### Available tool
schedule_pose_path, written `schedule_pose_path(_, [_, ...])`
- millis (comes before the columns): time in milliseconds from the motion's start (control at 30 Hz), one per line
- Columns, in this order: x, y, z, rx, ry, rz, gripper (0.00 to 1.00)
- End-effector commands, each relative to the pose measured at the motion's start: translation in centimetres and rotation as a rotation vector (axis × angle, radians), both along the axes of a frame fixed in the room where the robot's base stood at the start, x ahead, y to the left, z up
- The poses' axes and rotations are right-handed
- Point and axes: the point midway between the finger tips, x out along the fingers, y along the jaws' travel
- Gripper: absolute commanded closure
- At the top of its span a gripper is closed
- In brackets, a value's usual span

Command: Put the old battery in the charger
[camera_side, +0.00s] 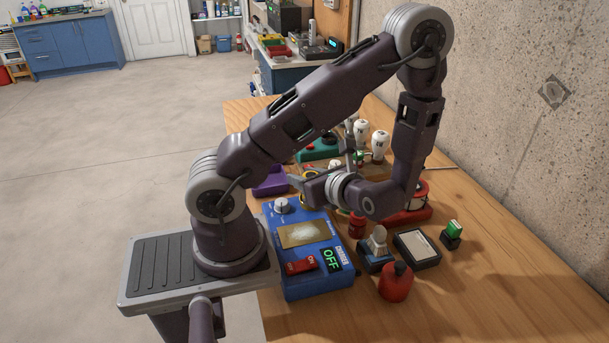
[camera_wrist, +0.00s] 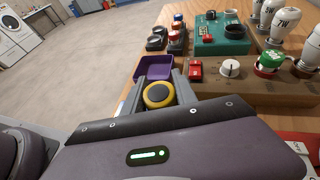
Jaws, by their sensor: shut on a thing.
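The blue charger (camera_side: 318,281) stands on the wooden table beside my arm's base. It has a white knob (camera_side: 282,205), a tan plate (camera_side: 303,234), a red switch (camera_side: 301,265) and a display reading OFF (camera_side: 331,260). My gripper (camera_side: 308,188) is low, past the charger's far end. In the wrist view, its fingers (camera_wrist: 158,92) are shut on a round yellow-and-black thing (camera_wrist: 158,96), seen from its end; it looks like the battery, though I see no label. In the side view, only a yellow bit of it (camera_side: 306,202) shows; the rest is hidden.
A purple open box (camera_wrist: 153,67) sits just beyond my gripper. A teal box (camera_wrist: 222,34) and a wooden board with bulbs (camera_wrist: 283,25) stand behind. A red bottle (camera_side: 396,283), a lamp device (camera_side: 376,250) and a dark tray (camera_side: 417,248) stand right of the charger. The front-right table is clear.

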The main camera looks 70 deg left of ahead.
Motion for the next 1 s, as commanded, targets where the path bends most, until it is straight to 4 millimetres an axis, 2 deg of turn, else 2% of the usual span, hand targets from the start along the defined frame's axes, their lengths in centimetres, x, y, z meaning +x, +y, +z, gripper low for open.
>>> schedule_pose_path(767, [0.0,0.0,-1.2,0.0,0.0,0.0,1.0])
schedule_pose_path(800, [0.0,0.0,-1.2,0.0,0.0,0.0,0.59])
schedule_pose_path(900, [0.0,0.0,-1.1,0.0,0.0,0.0,0.41])
schedule_pose_path(1000, [0.0,0.0,-1.1,0.0,0.0,0.0,0.41])
